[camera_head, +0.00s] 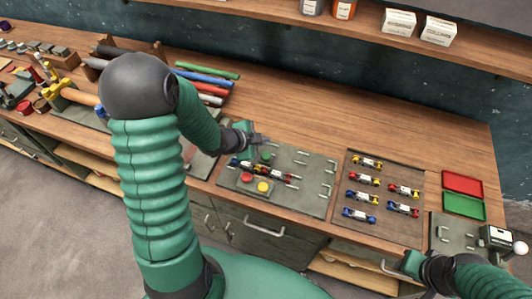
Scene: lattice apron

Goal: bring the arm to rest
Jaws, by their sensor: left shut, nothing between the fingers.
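My left arm rises from the bottom in green ribbed sleeving, bends at a dark grey elbow, and reaches forward to the right. My left gripper (260,139) is shut and empty, at the back left edge of the grey work mat (308,183). It is just behind the green button and the small parts on that mat; whether it touches the mat is not clear.
Red and yellow buttons and a small toy car (277,175) lie on the mat. A brown board (385,229) with several toy cars is to its right, then a red tray (462,183) and a green tray (463,207). Coloured rolls (207,76) lie left. The bench's back middle is bare.

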